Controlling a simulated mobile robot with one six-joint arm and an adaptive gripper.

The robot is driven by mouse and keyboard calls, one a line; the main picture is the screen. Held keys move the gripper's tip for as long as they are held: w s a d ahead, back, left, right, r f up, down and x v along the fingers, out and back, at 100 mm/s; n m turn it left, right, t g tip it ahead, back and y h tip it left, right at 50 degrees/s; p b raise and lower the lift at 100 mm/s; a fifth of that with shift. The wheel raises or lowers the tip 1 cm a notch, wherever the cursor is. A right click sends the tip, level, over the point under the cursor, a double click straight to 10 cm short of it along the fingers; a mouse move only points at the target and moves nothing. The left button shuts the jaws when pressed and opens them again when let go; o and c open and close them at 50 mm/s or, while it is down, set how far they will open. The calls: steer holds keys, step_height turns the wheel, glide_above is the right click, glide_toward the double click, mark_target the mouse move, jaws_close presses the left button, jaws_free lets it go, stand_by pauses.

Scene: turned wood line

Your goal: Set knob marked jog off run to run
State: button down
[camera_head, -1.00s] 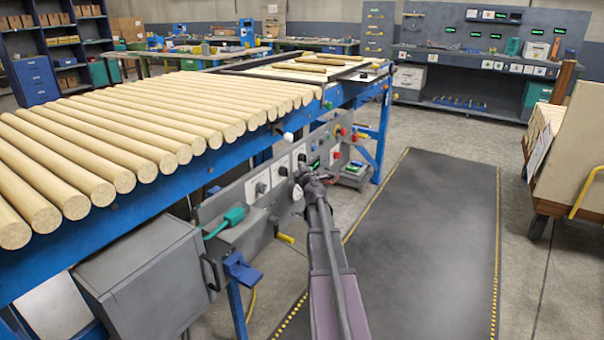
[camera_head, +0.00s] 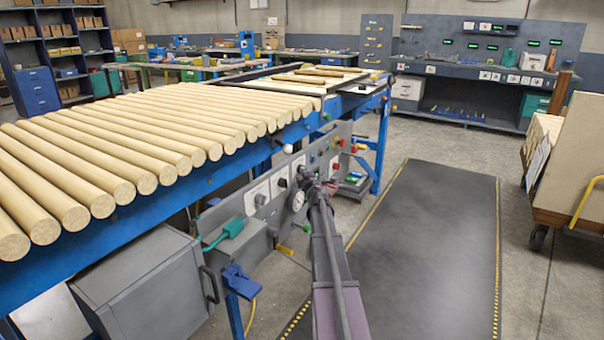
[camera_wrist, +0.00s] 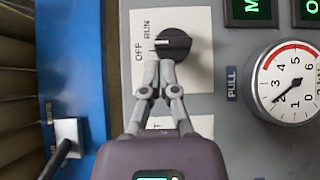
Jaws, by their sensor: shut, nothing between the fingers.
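The black knob (camera_wrist: 174,44) sits on a white label plate (camera_wrist: 144,16) in the wrist view, with the words OFF and RUN beside it. Its white pointer line faces left in the picture, toward the OFF and RUN lettering; exactly which mark it meets is hard to tell. The JOG word is not visible. My gripper (camera_wrist: 167,66) is shut and empty, its fingertips at the knob's lower edge in the picture; whether they touch it is unclear. In the head view my gripper (camera_head: 308,182) is at the grey control panel (camera_head: 237,206), covering part of it.
A pressure gauge (camera_wrist: 285,84) and green-lit displays (camera_wrist: 249,10) lie right of the knob. A lever switch (camera_wrist: 68,141) is at lower left. Wooden rollers (camera_head: 120,150) lie above the panel. The dark floor mat (camera_head: 430,240) is clear. A loaded cart (camera_head: 560,190) stands at right.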

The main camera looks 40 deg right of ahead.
steer(key=shift+w+d, duration=0.1)
steer(key=shift+d, duration=0.35)
steer(key=shift+w+d+r, duration=0.1)
steer(key=shift+d+r, duration=0.05)
steer(key=shift+d, duration=0.15)
steer(key=shift+w+d+r+p, duration=0.25)
steer(key=shift+d+r+p, duration=0.2)
steer(key=shift+d+p, duration=0.15)
stand_by(1.0)
steer(key=shift+r, duration=0.1)
steer(key=s+a+r+p, duration=0.4)
steer(key=s+r+p, duration=0.3)
steer(key=s+p, duration=0.1)
steer(key=shift+s+a+r, duration=0.35)
steer(key=shift+s, duration=0.45)
